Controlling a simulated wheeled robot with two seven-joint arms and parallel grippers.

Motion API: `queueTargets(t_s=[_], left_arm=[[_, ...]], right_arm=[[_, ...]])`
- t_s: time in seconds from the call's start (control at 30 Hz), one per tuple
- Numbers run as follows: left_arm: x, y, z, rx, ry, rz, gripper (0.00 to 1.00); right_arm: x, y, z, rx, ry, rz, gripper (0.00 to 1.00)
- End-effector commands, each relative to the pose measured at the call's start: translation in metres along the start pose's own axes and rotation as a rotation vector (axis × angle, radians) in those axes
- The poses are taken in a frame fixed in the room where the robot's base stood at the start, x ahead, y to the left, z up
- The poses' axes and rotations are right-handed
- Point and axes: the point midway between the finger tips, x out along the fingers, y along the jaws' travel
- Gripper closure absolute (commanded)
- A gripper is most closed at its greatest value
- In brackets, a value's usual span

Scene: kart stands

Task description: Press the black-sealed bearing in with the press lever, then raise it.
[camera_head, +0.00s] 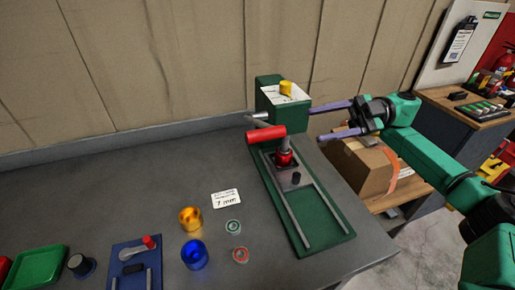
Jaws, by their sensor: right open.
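The green press (325,222) stands at the right of the grey bench, with two rails along its base. Its lever has a red grip (266,134) that points left, below the press head (268,88). A red part (284,158) sits under the lever, with a small dark piece (296,178) in front of it. I cannot tell whether this dark piece is the black-sealed bearing. My right gripper (315,124) is open and empty, to the right of the press head, with its fingers pointing left. It appears apart from the red grip. My left gripper is not in view.
Two small rings, one with green (233,226) and one with red (240,255), lie left of the press. A gold cup (190,218), a blue cup (195,255) and a card (227,198) are nearby. A cardboard box (360,165) stands beyond the bench's right edge.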

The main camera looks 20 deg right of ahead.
Motion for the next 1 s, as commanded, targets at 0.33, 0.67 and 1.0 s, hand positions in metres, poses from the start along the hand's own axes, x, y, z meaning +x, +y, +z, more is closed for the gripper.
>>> queueTargets(t_s=[0.33,0.67,1.0], left_arm=[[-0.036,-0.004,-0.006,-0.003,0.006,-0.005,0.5],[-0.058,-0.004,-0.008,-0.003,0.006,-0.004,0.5],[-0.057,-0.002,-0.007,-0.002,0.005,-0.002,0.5]], right_arm=[[0.076,0.004,-0.008,0.003,0.004,-0.003,0.41],[0.14,0.002,-0.004,0.001,0.001,0.0,0.41],[0.143,0.001,-0.002,0.0,-0.001,0.0,0.64]])
